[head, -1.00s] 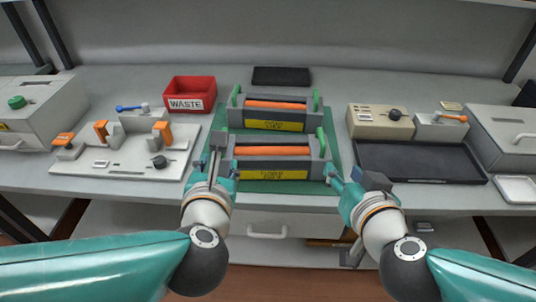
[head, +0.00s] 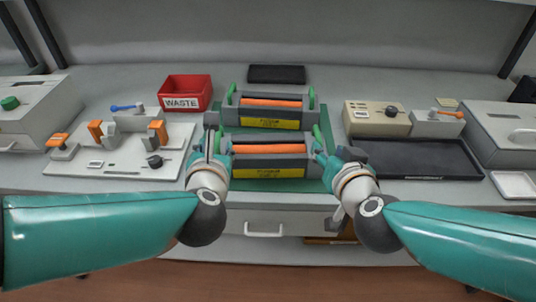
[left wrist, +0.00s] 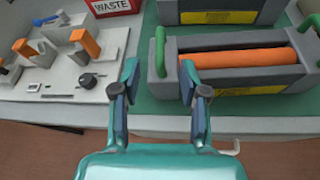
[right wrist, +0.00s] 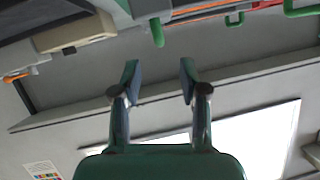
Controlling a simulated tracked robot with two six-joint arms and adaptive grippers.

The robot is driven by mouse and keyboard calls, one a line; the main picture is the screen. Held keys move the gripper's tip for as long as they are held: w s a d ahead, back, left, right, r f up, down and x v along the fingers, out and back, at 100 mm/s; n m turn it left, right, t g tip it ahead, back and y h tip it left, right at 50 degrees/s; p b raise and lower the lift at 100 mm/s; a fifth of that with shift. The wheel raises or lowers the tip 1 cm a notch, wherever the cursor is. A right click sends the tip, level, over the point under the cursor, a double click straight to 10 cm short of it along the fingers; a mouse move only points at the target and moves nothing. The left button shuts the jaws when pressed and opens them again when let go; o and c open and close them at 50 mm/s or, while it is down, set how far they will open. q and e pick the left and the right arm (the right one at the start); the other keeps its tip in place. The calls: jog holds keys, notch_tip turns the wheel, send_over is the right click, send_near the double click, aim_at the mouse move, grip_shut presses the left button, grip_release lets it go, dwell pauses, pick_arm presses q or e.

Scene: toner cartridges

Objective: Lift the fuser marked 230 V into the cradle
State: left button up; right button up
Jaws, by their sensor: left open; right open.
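Two grey fusers with orange rollers, yellow labels and green end handles stand one behind the other on a green mat (head: 328,182): the near fuser (head: 285,161) and the far fuser (head: 233,113). The label print is too small to read. My left gripper (head: 212,146) is open at the near fuser's left end; in the left wrist view a green handle (left wrist: 160,50) shows just beyond the gap between its fingers. My right gripper (head: 325,155) is open at the right end; a green handle (right wrist: 157,32) shows ahead of its fingers. The white cradle plate (head: 120,170) with orange clamps lies left, empty.
A red WASTE bin (head: 186,92) stands behind left. A black tray (head: 425,160) and a beige box (head: 376,120) are on the right. A dark pad (head: 277,74) lies at the back. A drawer front is below the bench edge.

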aim_at(218, 134)
pick_arm(q)
jog(key=x, duration=0.9)
jog(key=shift+w+f, duration=0.1)
jog(key=shift+w, duration=0.2)
pick_arm(e)
jog(key=x, duration=0.9)
jog(key=shift+w+f, duration=0.15)
jog(key=shift+w, duration=0.15)
pick_arm(q)
grip_shut()
pick_arm(e)
grip_shut()
pick_arm(q)
jog(key=shift+r, duration=0.25)
pick_arm(e)
jog(key=shift+r, duration=0.3)
